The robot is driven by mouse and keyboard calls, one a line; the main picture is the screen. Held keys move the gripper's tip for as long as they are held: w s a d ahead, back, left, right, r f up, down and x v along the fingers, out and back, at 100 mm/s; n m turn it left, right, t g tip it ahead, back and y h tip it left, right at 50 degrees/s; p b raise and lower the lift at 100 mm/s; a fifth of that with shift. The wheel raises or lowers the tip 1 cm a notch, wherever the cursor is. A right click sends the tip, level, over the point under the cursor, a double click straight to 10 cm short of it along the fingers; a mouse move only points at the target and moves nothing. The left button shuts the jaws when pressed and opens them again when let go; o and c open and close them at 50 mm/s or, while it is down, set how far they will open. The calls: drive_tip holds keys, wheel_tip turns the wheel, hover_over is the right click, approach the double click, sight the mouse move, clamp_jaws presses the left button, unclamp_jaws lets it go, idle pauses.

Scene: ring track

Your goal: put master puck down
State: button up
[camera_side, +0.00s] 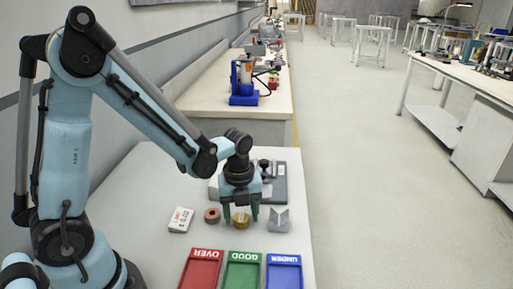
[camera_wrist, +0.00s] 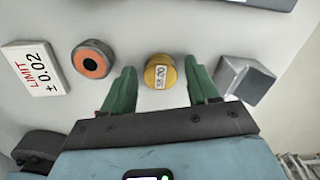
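The master puck appears to be the gold puck (camera_side: 241,221) with a white number label on top. It sits on the white table, and it also shows in the wrist view (camera_wrist: 160,70). My gripper (camera_side: 241,216) is open, with one green finger on each side of the gold puck. In the wrist view my gripper (camera_wrist: 160,88) shows a clear gap between each finger and the puck, so neither finger seems to touch it.
A dark puck with an orange ring (camera_side: 212,216) and a LIMIT ±0.02 card (camera_side: 181,220) lie left of the gold puck. A grey block (camera_side: 279,220) stands close on the right. Red OVER (camera_side: 202,270), green GOOD (camera_side: 243,272) and blue UNDER (camera_side: 284,273) trays lie in front. A grey device (camera_side: 274,185) stands behind.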

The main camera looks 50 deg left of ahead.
sight(241, 216)
drive_tip(key=shift+r, duration=0.1)
drive_tip(key=s+r+n+t, duration=0.1)
drive_tip(key=r+n, duration=0.3)
drive_tip(key=n, duration=0.4)
drive_tip(key=s+r+n+t, duration=0.2)
drive_tip(key=r+n+t, duration=0.1)
drive_tip(key=n, duration=0.5)
drive_tip(key=s+d+r+n+t, duration=0.1)
drive_tip(key=r+n+t, duration=0.2)
drive_tip(key=r+n, duration=0.3)
drive_tip(key=shift+s+r+n, duration=0.1)
drive_tip(key=shift+s+n, duration=0.15)
drive_tip(key=shift+n, duration=0.75)
